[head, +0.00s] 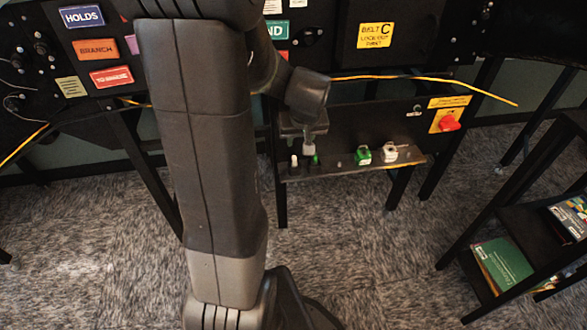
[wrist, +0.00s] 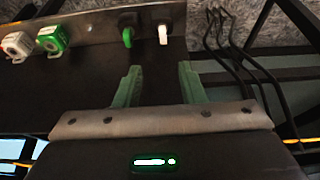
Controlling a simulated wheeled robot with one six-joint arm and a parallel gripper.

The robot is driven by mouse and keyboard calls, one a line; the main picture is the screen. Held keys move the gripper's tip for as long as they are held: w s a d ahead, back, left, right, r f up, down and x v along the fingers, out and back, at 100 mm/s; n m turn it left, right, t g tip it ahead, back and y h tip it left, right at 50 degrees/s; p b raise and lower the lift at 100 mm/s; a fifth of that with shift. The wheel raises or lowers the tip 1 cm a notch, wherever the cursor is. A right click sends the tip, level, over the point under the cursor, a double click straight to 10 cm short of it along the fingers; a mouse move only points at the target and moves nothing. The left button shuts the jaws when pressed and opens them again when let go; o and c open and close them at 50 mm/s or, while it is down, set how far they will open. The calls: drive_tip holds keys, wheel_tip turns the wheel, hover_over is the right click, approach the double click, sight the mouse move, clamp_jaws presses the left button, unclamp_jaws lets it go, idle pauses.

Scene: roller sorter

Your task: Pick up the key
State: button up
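Two small key-like pieces sit at the end of a ledge: a green key (wrist: 127,36) and a white key (wrist: 163,34). In the head view the white key (head: 294,162) and green key (head: 315,160) show below my gripper. My gripper (wrist: 159,68) is open and empty, with two green fingers spread apart. In the wrist view the white key lies beyond the fingertips, in line with the gap between them. The green key is in line with the left finger. No contact shows. In the head view my arm hides part of the gripper.
A green padlock (wrist: 50,40) and a white padlock (wrist: 16,45) sit on the same ledge (wrist: 90,34). Above the ledge's right end is a red switch (head: 449,123). A dark shelf with books (head: 503,264) stands right. Dark cables (wrist: 228,55) hang beside my gripper.

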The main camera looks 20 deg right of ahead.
sight(294, 157)
drive_tip(key=b+x, duration=0.1)
drive_tip(key=x, duration=0.7)
drive_tip(key=shift+a, duration=0.1)
drive_tip(key=shift+a+b+x, duration=0.15)
drive_tip(key=shift+b+x, duration=0.2)
drive_tip(key=shift+x, duration=0.95)
drive_tip(key=shift+a+b+x, duration=0.1)
drive_tip(key=shift+b+x, duration=0.2)
drive_tip(key=shift+x, duration=1.05)
drive_tip(key=shift+c, duration=0.5)
clamp_jaws()
